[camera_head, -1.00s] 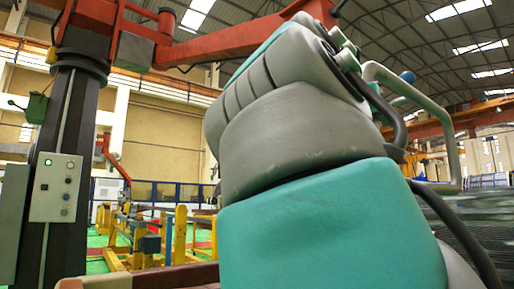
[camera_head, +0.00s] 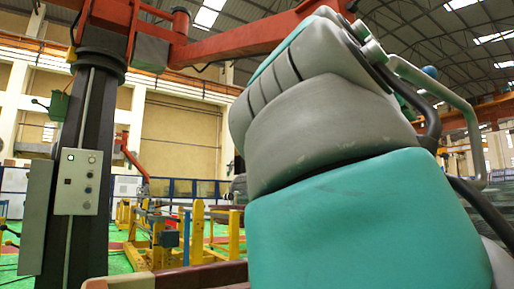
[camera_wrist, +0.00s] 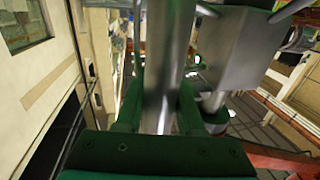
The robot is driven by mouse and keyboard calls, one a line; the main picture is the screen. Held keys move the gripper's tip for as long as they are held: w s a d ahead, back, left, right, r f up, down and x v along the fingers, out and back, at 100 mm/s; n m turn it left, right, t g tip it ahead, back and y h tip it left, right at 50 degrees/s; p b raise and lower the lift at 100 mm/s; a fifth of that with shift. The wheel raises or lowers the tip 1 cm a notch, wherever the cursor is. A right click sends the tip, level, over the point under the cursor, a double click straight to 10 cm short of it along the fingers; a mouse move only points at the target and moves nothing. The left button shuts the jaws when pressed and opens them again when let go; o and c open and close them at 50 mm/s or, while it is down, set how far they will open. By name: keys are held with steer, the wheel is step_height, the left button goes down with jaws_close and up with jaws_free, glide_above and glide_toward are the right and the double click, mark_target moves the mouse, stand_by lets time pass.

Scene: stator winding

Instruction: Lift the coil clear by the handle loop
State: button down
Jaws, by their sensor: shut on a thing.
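In the wrist view my green gripper (camera_wrist: 160,103) is shut on a grey metal bar (camera_wrist: 166,50), with one finger on each side of it. The bar runs up the middle of the picture; I take it for the handle loop, though its full shape is not in view. I cannot make out the coil in either view. In the head view my own teal and grey arm fills the right half and hides what is behind it; my gripper is not visible there.
A dark column (camera_head: 80,170) with a grey control box (camera_head: 78,181) stands at left. A red beam (camera_head: 235,45) crosses above. Yellow stands (camera_head: 190,235) are on the green floor behind. In the wrist view a grey metal box (camera_wrist: 238,48) is right of the bar, and a pale wall (camera_wrist: 40,85) is left.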

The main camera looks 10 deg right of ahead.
steer(key=shift+r, duration=0.1)
steer(key=shift+c, duration=2.2)
jaws_free()
steer(key=shift+a, duration=0.15)
